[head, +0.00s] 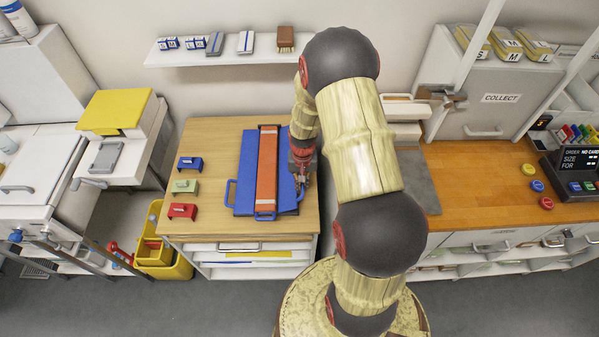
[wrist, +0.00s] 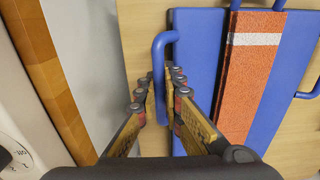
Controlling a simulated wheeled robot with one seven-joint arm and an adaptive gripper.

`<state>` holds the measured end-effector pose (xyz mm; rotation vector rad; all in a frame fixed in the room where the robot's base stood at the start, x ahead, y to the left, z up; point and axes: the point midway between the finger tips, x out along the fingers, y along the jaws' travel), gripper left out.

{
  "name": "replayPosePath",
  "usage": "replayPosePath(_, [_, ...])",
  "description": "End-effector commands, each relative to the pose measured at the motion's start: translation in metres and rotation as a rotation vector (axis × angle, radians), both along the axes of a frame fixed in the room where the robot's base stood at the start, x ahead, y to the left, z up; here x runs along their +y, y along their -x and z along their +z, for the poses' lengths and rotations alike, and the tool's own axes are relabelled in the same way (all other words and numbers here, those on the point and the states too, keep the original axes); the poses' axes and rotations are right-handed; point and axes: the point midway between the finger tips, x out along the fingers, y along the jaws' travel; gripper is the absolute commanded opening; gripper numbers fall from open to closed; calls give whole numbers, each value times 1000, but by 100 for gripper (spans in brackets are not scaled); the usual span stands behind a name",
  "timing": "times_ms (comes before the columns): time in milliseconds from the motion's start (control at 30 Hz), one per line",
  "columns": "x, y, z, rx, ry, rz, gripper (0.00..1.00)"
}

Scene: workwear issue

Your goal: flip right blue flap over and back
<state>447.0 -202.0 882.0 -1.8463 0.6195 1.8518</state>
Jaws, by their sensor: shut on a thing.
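The right blue flap (head: 286,192) lies flat on the wooden table, to the right of a long orange strip (head: 267,170). In the wrist view the same flap (wrist: 190,60) is left of the orange strip (wrist: 245,80). Its blue bar handle (wrist: 160,50) stands out from its outer edge. My gripper (head: 300,180) is at that edge, with its fingers on both sides of the handle; it is shut on it in the wrist view (wrist: 160,88). My arm and gripper hide part of the handle in the head view. The left blue flap (head: 245,180) lies flat with its own handle (head: 229,194).
Blue, green and red small blocks (head: 185,187) stand at the table's left. A shelf (head: 225,58) with small items hangs behind. A wooden counter (head: 490,185) is to the right, and a yellow bin (head: 165,262) stands on the floor at left.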

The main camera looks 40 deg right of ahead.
Motion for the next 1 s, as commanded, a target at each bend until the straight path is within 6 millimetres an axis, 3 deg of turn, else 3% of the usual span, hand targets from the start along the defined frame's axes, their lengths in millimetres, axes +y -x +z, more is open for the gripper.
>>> replayPosePath(733, [-12, 1, -49, -7, 3, 0, 0])
replayPosePath(967, [-12, 1, -50, -8, 3, 1, 0])
replayPosePath(1000, [-12, 1, -50, -8, 3, 1, 9])
